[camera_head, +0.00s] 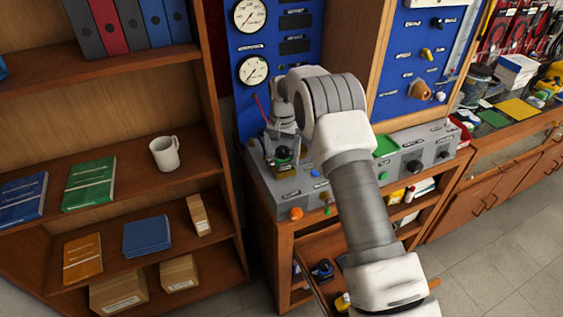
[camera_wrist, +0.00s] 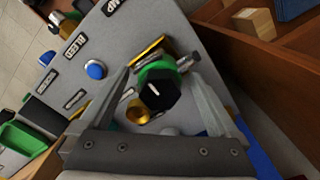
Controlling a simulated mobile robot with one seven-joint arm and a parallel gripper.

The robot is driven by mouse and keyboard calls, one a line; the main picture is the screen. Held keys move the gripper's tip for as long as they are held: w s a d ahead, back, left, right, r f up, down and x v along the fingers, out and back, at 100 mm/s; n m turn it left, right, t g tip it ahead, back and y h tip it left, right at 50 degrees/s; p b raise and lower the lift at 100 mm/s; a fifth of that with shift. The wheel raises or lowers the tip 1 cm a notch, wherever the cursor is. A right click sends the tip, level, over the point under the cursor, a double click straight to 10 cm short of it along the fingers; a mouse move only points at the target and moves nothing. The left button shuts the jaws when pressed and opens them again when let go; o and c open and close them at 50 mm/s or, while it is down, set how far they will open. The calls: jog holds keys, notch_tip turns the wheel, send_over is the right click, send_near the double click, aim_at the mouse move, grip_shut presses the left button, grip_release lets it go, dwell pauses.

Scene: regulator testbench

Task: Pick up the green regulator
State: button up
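The green regulator (camera_wrist: 160,86), with a black hexagonal knob, a green collar and a metal fitting, sits at a brass-coloured bracket on the grey bench panel. In the wrist view it lies between the two fingers of my gripper (camera_wrist: 158,74), which are apart on either side of it. No clear contact with either finger shows. In the head view the regulator (camera_head: 284,153) shows as a small dark and green shape under my gripper (camera_head: 283,148), partly hidden by it.
The grey bench panel (camera_head: 262,187) carries an orange knob (camera_head: 296,213), a blue button (camera_wrist: 96,69) and labels. A green tray (camera_head: 386,146) stands right of my arm. Gauges hang on the blue board (camera_head: 277,70) behind. A wooden shelf (camera_head: 228,185) stands close on the left.

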grip_shut()
jog(key=shift+w+r, duration=0.1)
jog(key=shift+r, duration=0.1)
dwell(0.4)
jog(key=shift+r, duration=0.5)
notch_tip(320, 180, up, 3)
jog(key=shift+f+b, duration=0.2)
jog(key=shift+b, duration=0.4)
jog(key=w+d+r, duration=0.3)
jog(key=d+r, duration=0.4)
jog(key=d, duration=0.4)
jog(key=shift+w+b, duration=0.3)
jog(key=shift+b, duration=0.1)
